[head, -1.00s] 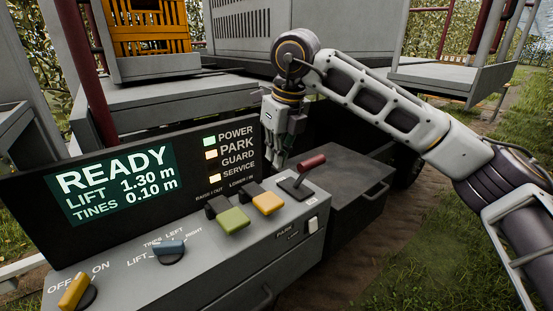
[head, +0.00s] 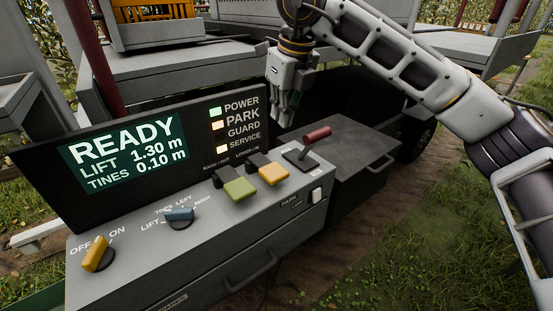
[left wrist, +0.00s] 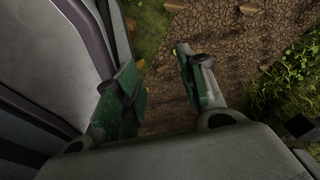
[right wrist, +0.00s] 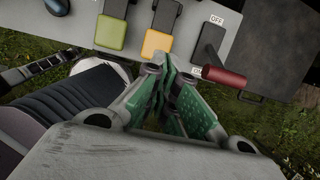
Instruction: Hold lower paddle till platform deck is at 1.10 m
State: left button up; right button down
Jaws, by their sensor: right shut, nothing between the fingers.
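The control panel (head: 210,235) carries a yellow paddle (head: 274,174) under the label LOWER/IN, right of a green paddle (head: 239,189). The yellow paddle (right wrist: 157,43) also shows in the right wrist view, just beyond the fingertips. The display (head: 125,153) reads READY, LIFT 1.30 m, TINES 0.10 m. My right gripper (head: 286,120) is shut and empty above the panel's back edge, apart from the paddles. My left gripper (left wrist: 158,65) is open and empty over the ground; it is outside the head view.
A red-handled lever (head: 317,134) stands right of the yellow paddle, close to my right fingers. A blue selector (head: 180,214) and a yellow ON/OFF knob (head: 97,256) are further left. Grey platform decks (head: 165,72) and an orange crate (head: 150,12) are behind.

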notch_tip(320, 180, up, 3)
jog(key=p, duration=0.2)
pick_arm(q)
jog(key=s+d+r+p, duration=0.3)
jog(key=d+r+p, duration=0.2)
jog(key=r, duration=0.2)
jog(key=shift+s+d+g+h, duration=0.3)
jog(key=shift+s+d, duration=0.1)
pick_arm(e)
jog(key=g+h, duration=0.2)
jog(key=g, duration=0.1)
send_over(276, 174)
notch_tip(276, 174, down, 5)
jog(key=shift+w, duration=0.1)
pick_arm(q)
jog(key=shift+p, duration=0.3)
pick_arm(e)
jog(key=shift+f, duration=0.15)
notch_tip(276, 174, down, 14)
jog(key=p, duration=0.3)
jog(key=shift+r, duration=0.2)
pick_arm(q)
notch_tip(276, 174, up, 3)
jog(key=shift+r, duration=0.2)
pick_arm(e)
jog(key=shift+f, duration=0.1)
pick_arm(q)
jog(key=shift+f, duration=0.15)
